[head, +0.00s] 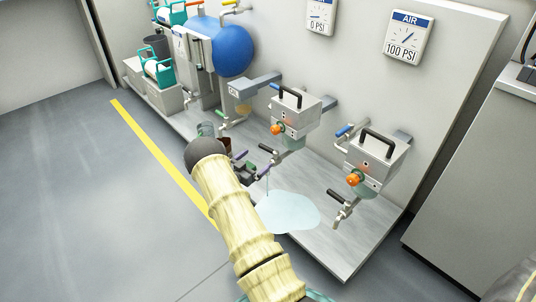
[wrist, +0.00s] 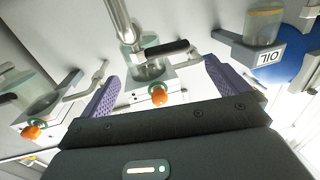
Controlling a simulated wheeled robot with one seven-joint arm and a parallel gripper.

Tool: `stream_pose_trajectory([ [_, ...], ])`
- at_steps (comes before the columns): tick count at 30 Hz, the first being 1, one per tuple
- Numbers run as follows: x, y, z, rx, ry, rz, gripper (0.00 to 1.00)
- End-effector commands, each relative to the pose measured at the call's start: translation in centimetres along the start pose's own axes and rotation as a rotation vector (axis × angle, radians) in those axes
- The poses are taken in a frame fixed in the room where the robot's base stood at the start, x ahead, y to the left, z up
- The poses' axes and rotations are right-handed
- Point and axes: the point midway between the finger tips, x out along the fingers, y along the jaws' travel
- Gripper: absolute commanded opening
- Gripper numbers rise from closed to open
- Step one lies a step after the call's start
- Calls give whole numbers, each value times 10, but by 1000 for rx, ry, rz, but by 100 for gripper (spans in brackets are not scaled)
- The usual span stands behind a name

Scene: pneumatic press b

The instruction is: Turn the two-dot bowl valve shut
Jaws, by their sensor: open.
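Two grey boxed units with black top handles hang on the wall, the nearer-left unit (head: 293,117) and the right unit (head: 376,163). Each has an orange knob and a bowl with a drain valve below. The dots on their faces are too small to count surely. My gripper (head: 250,166) is open, with purple fingers just below the left unit. In the wrist view its fingers (wrist: 161,69) stand either side of that unit's greenish bowl (wrist: 150,70) and the valve's black lever (wrist: 166,48). The lever points sideways, across the metal spout (wrist: 118,18). I see no contact.
A puddle (head: 290,212) lies on the plinth, with a thin stream above it. The OIL unit (wrist: 262,28) is right in the wrist view; the other unit's knob (wrist: 30,132) is left. An AIR gauge (head: 402,40) hangs above. Floor left of the yellow line (head: 160,160) is clear.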

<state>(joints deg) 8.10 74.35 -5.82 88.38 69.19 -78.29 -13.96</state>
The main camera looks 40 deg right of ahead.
Motion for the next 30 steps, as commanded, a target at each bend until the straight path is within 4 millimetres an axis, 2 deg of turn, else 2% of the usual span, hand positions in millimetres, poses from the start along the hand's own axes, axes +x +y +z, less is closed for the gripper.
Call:
stream_pose_trajectory([
  [3,23,1,4,1,1,3,100],
  [12,71,0,3,2,2,1,100],
  [17,83,0,1,0,1,0,100],
  [25,84,0,0,-1,1,0,100],
  [26,84,0,0,-1,1,0,96],
  [30,84,0,0,-1,1,0,69],
])
